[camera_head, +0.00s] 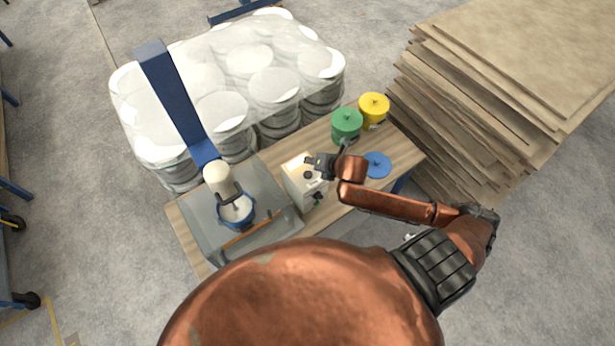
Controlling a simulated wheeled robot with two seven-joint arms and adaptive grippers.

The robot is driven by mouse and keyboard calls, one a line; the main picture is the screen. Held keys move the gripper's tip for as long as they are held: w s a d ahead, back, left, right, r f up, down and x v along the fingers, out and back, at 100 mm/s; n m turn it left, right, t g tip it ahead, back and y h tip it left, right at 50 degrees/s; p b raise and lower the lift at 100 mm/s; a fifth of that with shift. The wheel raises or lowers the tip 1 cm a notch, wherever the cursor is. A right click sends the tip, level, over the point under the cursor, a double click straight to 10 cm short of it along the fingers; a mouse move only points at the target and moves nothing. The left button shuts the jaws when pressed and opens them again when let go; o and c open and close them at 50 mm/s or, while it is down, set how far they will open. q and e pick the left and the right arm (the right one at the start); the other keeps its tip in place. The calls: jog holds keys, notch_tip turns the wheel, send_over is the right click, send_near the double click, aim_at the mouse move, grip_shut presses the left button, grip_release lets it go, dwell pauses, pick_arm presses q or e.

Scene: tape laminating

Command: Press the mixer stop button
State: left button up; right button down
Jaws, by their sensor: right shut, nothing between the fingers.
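The mixer (217,176) has a white head hanging from a blue column (172,97), above a blue bowl (236,211). A white control box (306,189) stands on the table to the right of the bowl, with small dark controls on its top. I cannot tell which one is the stop button. My left gripper is not in view.
A green tub (346,125) and a yellow tub (373,110) stand at the table's far right. A blue lid (377,165) lies near them. Wrapped white buckets (250,62) stand behind the table. Stacked boards (520,60) lie to the right.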

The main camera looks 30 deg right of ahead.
aim_at(310, 175)
notch_tip(310, 175, down, 4)
jog(key=b, duration=0.3)
jog(key=shift+b, duration=0.3)
jog(key=shift+f+b, duration=0.35)
jog(key=shift+f, duration=1.6)
dwell(0.7)
jog(key=shift+r, duration=0.1)
jog(key=shift+r+p, duration=0.8)
jog(key=shift+p, duration=0.3)
